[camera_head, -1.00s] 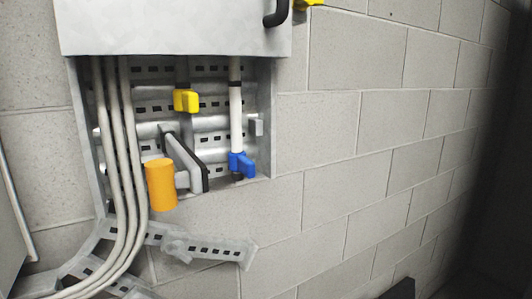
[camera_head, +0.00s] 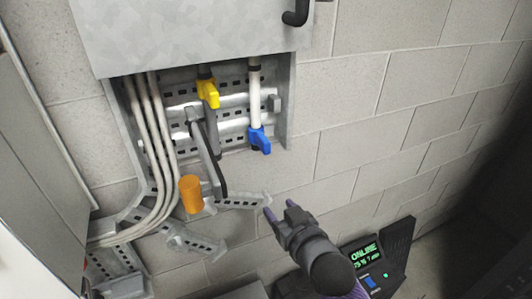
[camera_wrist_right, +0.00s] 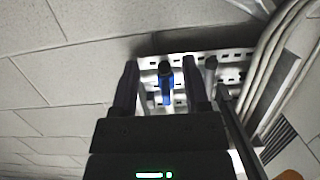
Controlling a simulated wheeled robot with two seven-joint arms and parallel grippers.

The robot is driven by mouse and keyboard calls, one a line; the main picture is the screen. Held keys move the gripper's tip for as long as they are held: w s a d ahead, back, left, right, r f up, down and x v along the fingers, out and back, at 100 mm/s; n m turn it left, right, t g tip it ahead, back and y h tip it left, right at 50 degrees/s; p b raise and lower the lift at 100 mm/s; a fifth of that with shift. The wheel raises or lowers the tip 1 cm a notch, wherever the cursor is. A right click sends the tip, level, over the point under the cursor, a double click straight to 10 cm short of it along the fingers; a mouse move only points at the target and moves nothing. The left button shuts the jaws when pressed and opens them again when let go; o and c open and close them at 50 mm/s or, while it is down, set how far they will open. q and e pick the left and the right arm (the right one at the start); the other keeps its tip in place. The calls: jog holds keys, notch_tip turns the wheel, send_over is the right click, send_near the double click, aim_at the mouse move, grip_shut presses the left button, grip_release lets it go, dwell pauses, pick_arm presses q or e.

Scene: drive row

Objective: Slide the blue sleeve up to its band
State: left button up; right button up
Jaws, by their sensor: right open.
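The blue sleeve (camera_head: 259,140) is at the lower end of a white vertical rod (camera_head: 254,98) in the open lower part of a grey wall cabinet. A black band (camera_head: 254,67) rings the rod near the top. My right gripper (camera_head: 279,209) is open and empty, below and slightly right of the blue sleeve in the head view. In the right wrist view, the blue sleeve (camera_wrist_right: 166,86) appears between the two spread fingers (camera_wrist_right: 160,66), beyond them and apparently untouched. My left gripper is in neither view.
A yellow sleeve (camera_head: 208,93) sits on a neighbouring rod, left of the blue one. An orange grip (camera_head: 190,194) on a lever sticks out at the lower left. White cables (camera_head: 150,130) run down the left side. A lit display (camera_head: 365,252) is at the lower right.

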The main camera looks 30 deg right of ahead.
aim_at(268, 144)
notch_tip(268, 144, up, 12)
jog(key=t+p, duration=0.1)
jog(key=t, duration=0.1)
jog(key=w, duration=0.9)
jog(key=shift+d+f+p, duration=0.35)
jog(key=shift+d, duration=0.05)
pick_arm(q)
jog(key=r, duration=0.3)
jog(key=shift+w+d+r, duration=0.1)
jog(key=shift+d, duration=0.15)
pick_arm(e)
jog(key=shift+s, duration=0.1)
jog(key=shift+c, duration=0.3)
grip_shut()
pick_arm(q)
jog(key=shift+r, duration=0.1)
